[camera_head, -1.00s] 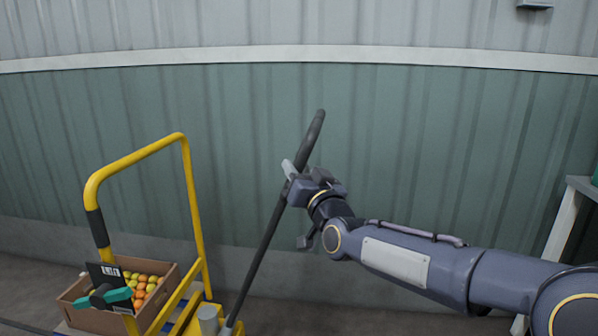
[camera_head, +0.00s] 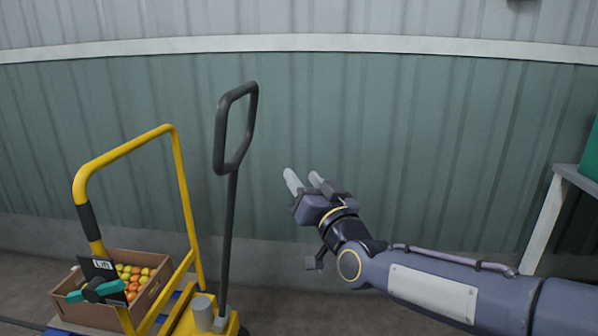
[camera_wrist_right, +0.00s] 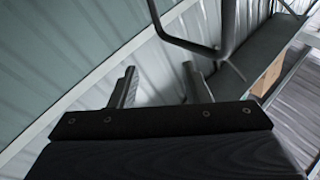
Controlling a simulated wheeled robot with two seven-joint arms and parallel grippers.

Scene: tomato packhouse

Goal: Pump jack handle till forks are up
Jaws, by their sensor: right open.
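The dark grey jack handle (camera_head: 229,200) stands nearly upright left of centre in the head view, with a closed loop grip (camera_head: 219,140) at its top. Its foot meets a yellow pump base (camera_head: 205,318) with a grey cylinder. My right gripper (camera_head: 303,180) is open and empty, to the right of the handle and apart from it. In the right wrist view the two fingers (camera_wrist_right: 160,85) are spread, and the handle's loop (camera_wrist_right: 185,43) shows beyond them. The forks are not clearly visible. My left gripper is not in view.
A shelf stand (camera_head: 540,225) is at right. A green ribbed wall closes the back.

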